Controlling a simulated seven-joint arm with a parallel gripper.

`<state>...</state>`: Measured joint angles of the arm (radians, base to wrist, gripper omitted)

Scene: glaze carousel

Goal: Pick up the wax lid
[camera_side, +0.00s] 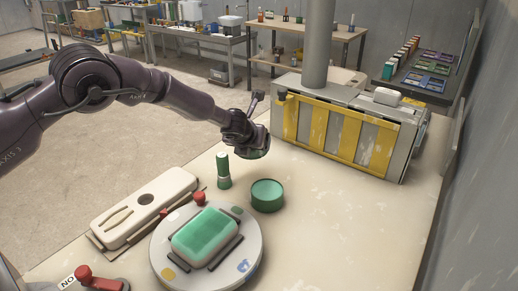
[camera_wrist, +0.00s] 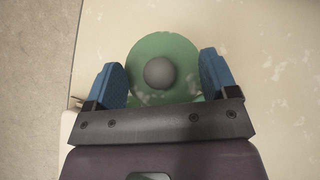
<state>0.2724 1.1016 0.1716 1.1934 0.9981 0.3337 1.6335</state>
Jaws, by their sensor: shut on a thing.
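The wax lid (camera_wrist: 160,47) is a green disc with a round grey knob in its middle and pale worn patches. My gripper (camera_wrist: 163,80) has its two blue fingers on either side of the lid's rim, shut on it. In the side view the gripper (camera_side: 254,149) is above the table, and only a sliver of the green lid (camera_side: 259,155) shows beneath it. A round green tin (camera_side: 267,196) stands on the table below, apart from the lid.
A green bottle (camera_side: 223,171) stands left of the tin. A round turntable (camera_side: 248,255) bears a green-topped block (camera_side: 205,234). A cream case (camera_side: 143,208) lies at left. A grey box with yellow bars (camera_side: 347,131) stands behind at right. The table right of the tin is clear.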

